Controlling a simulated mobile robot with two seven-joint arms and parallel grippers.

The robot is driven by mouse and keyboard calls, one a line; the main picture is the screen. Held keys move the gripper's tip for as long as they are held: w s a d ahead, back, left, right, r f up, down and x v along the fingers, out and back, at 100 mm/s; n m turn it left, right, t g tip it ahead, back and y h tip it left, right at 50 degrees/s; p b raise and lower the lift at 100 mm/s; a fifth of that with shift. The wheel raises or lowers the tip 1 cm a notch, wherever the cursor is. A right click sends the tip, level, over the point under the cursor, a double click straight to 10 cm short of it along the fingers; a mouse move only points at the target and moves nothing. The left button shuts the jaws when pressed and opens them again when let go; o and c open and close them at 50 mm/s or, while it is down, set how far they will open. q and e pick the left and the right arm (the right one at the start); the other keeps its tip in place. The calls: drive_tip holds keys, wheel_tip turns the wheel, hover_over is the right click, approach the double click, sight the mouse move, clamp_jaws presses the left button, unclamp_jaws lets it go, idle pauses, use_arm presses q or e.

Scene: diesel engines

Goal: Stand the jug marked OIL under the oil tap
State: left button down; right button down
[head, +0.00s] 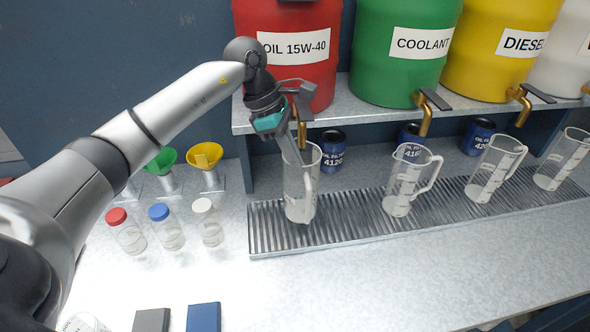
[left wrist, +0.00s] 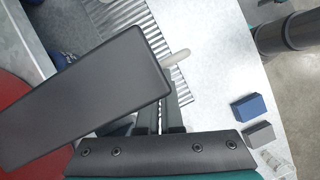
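A clear jug (head: 300,200) stands upright on the ribbed drip tray, below the brass oil tap (head: 303,130) of the red OIL 15W-40 drum (head: 290,60). Its handle is on the right side, and I see no readable OIL mark on it. My left gripper (head: 297,160) points down at the jug's rim in front of the tap. In the left wrist view a dark flat slab (left wrist: 85,95) hides much of the jug and fingers, so I cannot tell whether they grip. A pale handle end (left wrist: 178,58) shows past the slab. My right gripper is not in view.
Several more clear jugs (head: 408,180) stand along the tray (head: 350,225) to the right. Bottles with coloured caps (head: 168,228) and funnels (head: 205,158) are at left. Grey and blue blocks (head: 203,317) lie in front. The front counter is mostly clear.

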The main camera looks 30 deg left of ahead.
sight(295, 197)
use_arm(q)
drive_tip(key=shift+w+f, duration=0.1)
drive_tip(key=shift+f, duration=1.65)
drive_tip(key=shift+f, duration=0.25)
drive_tip(key=c, duration=1.1)
unclamp_jaws()
drive_tip(key=shift+r, duration=0.1)
drive_tip(key=shift+r, duration=0.1)
drive_tip(key=v, duration=1.2)
